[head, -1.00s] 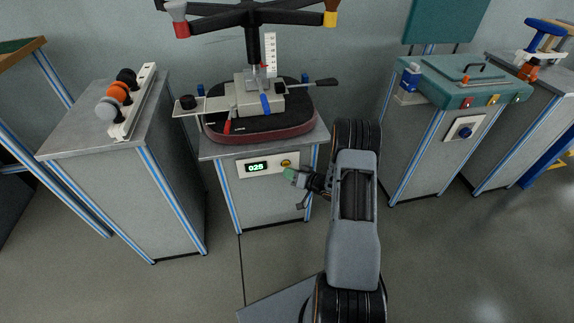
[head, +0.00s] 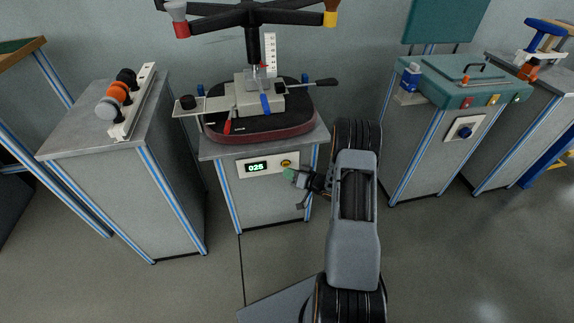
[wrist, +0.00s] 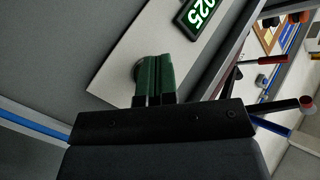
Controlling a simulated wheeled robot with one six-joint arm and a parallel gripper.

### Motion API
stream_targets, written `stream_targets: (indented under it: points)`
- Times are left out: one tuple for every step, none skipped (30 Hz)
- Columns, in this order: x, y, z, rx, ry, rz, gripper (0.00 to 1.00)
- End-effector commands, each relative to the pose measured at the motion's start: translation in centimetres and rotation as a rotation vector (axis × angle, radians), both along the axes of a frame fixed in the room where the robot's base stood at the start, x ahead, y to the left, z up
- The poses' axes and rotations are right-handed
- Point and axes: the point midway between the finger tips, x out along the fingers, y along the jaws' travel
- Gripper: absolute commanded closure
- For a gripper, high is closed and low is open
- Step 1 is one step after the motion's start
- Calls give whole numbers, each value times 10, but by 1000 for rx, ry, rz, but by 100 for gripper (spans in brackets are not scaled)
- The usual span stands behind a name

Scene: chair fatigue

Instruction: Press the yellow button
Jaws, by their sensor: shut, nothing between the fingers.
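The yellow button (head: 286,163) sits on a white panel (head: 268,169) on the front of the middle cabinet, right of a display (head: 257,167) reading 025. My gripper (head: 289,174) is shut and empty, its green fingertips just below the button in the head view. In the wrist view the shut green fingers (wrist: 154,75) point at the panel (wrist: 140,45), and the display (wrist: 199,15) is at the top. The button is mostly hidden behind the fingertips there, with only a round edge beside them. I cannot tell whether they touch it.
A right cabinet (head: 440,130) bears a teal box (head: 470,80). Grey floor lies open in front.

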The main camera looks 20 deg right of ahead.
Motion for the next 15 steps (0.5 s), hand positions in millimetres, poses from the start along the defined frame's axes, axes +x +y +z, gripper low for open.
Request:
stream_targets:
  points:
    - [0, 0, 0, 0, 0, 0, 100]
    - [0, 0, 0, 0, 0, 0, 100]
    - [0, 0, 0, 0, 0, 0, 100]
    - [0, 0, 0, 0, 0, 0, 100]
    - [0, 0, 0, 0, 0, 0, 100]
    - [0, 0, 0, 0, 0, 0, 100]
    - [1, 0, 0, 0, 0, 0, 100]
    - [1, 0, 0, -1, -1, 0, 100]
    - [2, 0, 0, -1, -1, 0, 100]
    - [3, -1, 0, -1, -1, 0, 100]
    - [4, -1, 0, -1, -1, 0, 100]
    - [5, -1, 0, -1, -1, 0, 100]
    - [6, -1, 0, -1, -1, 0, 100]
    - [7, -1, 0, 0, 0, 0, 100]
    - [8, -1, 0, 0, 0, 0, 100]
